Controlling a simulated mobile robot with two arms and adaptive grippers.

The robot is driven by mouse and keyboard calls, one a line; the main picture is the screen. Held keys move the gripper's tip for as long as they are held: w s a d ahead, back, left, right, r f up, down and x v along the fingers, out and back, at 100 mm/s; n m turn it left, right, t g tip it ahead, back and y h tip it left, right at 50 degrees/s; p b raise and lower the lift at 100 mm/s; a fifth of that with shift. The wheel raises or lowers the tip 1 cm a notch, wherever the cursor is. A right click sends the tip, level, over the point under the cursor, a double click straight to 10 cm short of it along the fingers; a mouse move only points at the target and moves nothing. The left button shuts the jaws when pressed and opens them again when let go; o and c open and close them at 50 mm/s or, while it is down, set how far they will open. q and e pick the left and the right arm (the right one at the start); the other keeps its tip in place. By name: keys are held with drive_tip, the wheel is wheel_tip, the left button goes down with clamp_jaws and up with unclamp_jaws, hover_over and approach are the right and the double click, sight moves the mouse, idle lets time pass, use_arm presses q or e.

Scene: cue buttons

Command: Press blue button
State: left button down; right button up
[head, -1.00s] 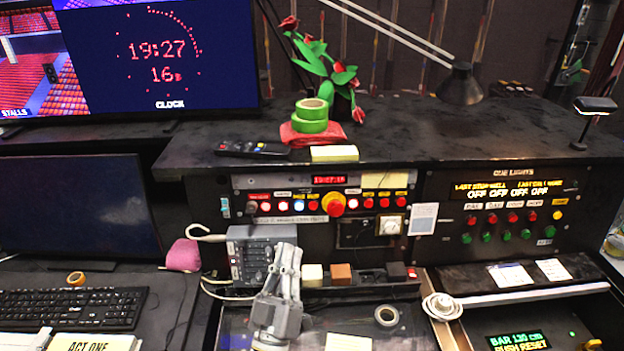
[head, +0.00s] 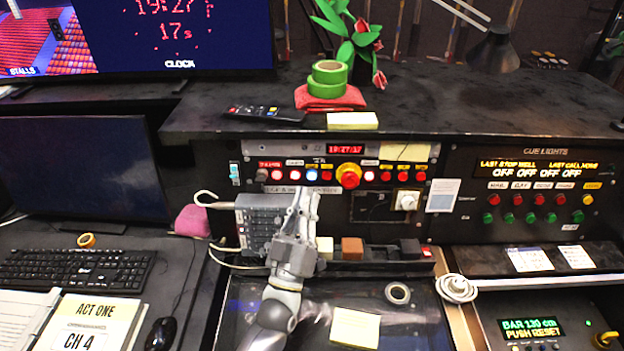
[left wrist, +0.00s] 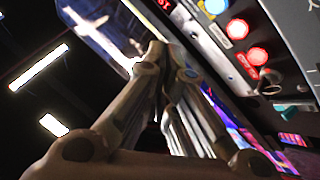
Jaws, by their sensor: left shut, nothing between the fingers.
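The blue button (head: 312,174) is a small round blue-lit button in the row of lit buttons on the desk panel. It also shows at the top of the left wrist view (left wrist: 215,6). My left gripper (head: 306,192) is shut and empty, fingers pointing up toward the panel. In the head view its tips are just below the blue button. In the left wrist view the shut fingers (left wrist: 167,48) lie to the left of and below the button, with a gap in the picture. Whether the tips touch the panel I cannot tell. My right gripper is not in view.
Red-lit buttons (head: 277,174) sit left of the blue one; a large red knob (head: 349,175) is to its right. A grey keypad box (head: 256,224) stands beside my left gripper. Green tape rolls (head: 329,73) and a remote (head: 264,114) lie on the ledge above.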

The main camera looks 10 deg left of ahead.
sight(312, 176)
use_arm(q)
drive_tip(key=shift+w+a+f+b, duration=0.2)
drive_tip(key=shift+w+b, duration=0.25)
drive_tip(key=shift+w, duration=0.5)
drive_tip(key=shift+w+a+f+b, duration=0.15)
drive_tip(key=shift+w+b, duration=0.3)
drive_tip(key=shift+w, duration=0.55)
drive_tip(key=shift+w+a+f+b, duration=0.1)
drive_tip(key=shift+w+a+b, duration=0.25)
drive_tip(key=shift+w, duration=0.6)
drive_tip(key=shift+d, duration=0.1)
drive_tip(key=shift+w, duration=0.15)
drive_tip(key=shift+w+b, duration=0.3)
drive_tip(key=shift+b, duration=0.05)
drive_tip(key=shift+w+f+b, duration=0.1)
drive_tip(key=shift+w+b, duration=0.2)
drive_tip(key=shift+w, duration=0.05)
drive_tip(key=shift+s, duration=0.1)
drive_tip(key=shift+s+p, duration=0.5)
drive_tip(key=shift+s, duration=0.25)
